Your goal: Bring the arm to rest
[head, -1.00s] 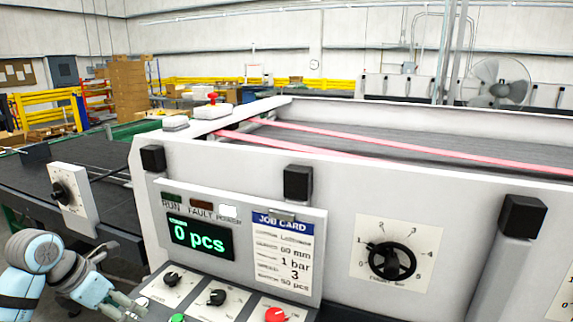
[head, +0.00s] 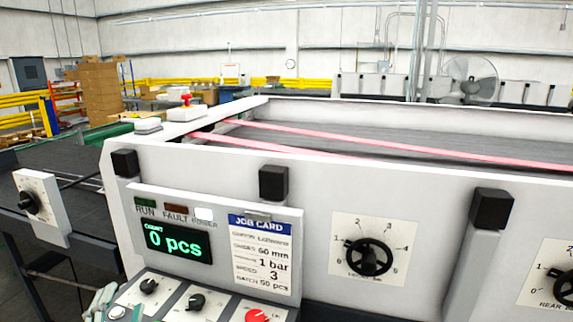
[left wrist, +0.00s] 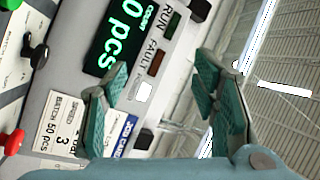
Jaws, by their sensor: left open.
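My left gripper (head: 102,301) shows only in part at the bottom left edge of the head view, beside the left end of the control panel. In the left wrist view the left gripper (left wrist: 165,90) has its two teal fingers spread apart with nothing between them. The folder gluer's display (head: 178,243) reads 0 pcs and also shows sideways in the wrist view (left wrist: 121,35). The job card (head: 262,255) sits right of the display; in the wrist view a finger partly covers it. My right gripper is in neither view.
Below the display are black knobs (head: 196,301) and a red knob (head: 257,315). A numbered dial (head: 369,262) is on the machine's front, another on the left unit (head: 31,201). Black blocks (head: 273,183) stick out from the front panel. Dark floor shows at the lower left.

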